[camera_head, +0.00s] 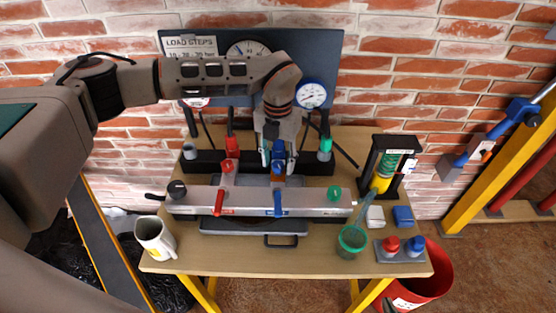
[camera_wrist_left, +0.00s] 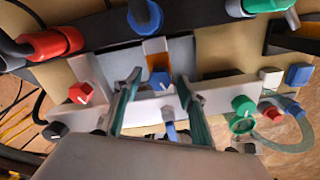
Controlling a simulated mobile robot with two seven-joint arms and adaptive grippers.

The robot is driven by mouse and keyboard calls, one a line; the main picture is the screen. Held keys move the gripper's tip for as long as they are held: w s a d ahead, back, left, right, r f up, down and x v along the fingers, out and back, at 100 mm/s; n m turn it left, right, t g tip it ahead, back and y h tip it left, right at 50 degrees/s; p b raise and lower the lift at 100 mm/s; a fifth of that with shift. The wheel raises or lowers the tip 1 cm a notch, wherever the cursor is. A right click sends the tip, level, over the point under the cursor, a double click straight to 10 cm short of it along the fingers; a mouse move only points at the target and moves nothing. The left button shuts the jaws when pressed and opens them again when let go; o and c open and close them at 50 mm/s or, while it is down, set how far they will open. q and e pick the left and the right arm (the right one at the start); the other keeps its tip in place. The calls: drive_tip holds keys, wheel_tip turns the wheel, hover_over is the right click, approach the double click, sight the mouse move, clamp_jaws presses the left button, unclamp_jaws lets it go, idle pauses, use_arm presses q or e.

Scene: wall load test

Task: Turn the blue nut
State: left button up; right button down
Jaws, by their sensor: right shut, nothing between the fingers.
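The blue nut (camera_head: 279,147) is the blue fitting on the middle hose behind the manifold. It is partly hidden by my left gripper (camera_head: 277,160), and it shows at the top of the left wrist view (camera_wrist_left: 145,18). My left gripper (camera_wrist_left: 158,77) is open, its two fingers apart with nothing held. The fingers point toward the back, and the nut lies beyond the fingertips in the wrist view. A blue knob (camera_wrist_left: 159,83) on the manifold appears between the fingers there; whether they touch it I cannot tell. My right gripper is not in view.
A silver manifold (camera_head: 250,200) with red and blue levers lies across the table. A red nut (camera_head: 232,146) and a green nut (camera_head: 325,146) flank the blue one. A white mug (camera_head: 155,237) stands front left; a green cup (camera_head: 351,241) and button box (camera_head: 402,256) stand front right.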

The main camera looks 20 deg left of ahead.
sight(278, 164)
use_arm(q)
drive_tip(key=c, duration=0.9)
drive_tip(key=shift+o, duration=0.2)
drive_tip(key=shift+r+m+p, duration=0.1)
drive_tip(key=shift+m+p, duration=0.35)
drive_tip(key=shift+m, duration=1.85)
drive_tip(key=o, duration=1.1)
wheel_tip(278, 164, up, 12)
drive_tip(key=shift+f, duration=0.1)
